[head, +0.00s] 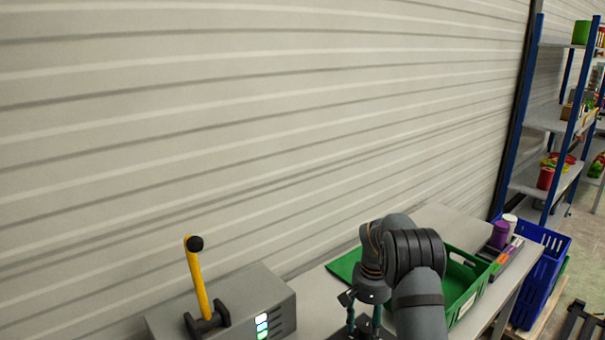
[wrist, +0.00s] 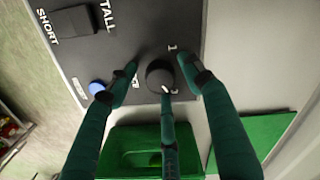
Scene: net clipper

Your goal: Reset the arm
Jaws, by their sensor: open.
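My gripper (head: 362,322) hangs at the bottom of the head view, below my dark grey arm, and is partly cut off. In the wrist view my gripper (wrist: 158,72) shows dark green fingers spread apart. A black round knob (wrist: 158,74) on a dark panel (wrist: 125,30) lies between the fingertips in this view. Whether any finger touches it I cannot tell. The panel carries white lettering such as "SHORT" and "TALL". A blue round piece (wrist: 97,87) lies by the left finger.
A grey box (head: 245,292) with a yellow lever (head: 197,275) stands at the left. A green crate (head: 465,285) is right of my arm, and a blue crate (head: 540,265) lies beyond. A purple container (head: 499,236) and blue-framed shelves (head: 526,115) are farther right. A ribbed wall (head: 250,120) rises behind.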

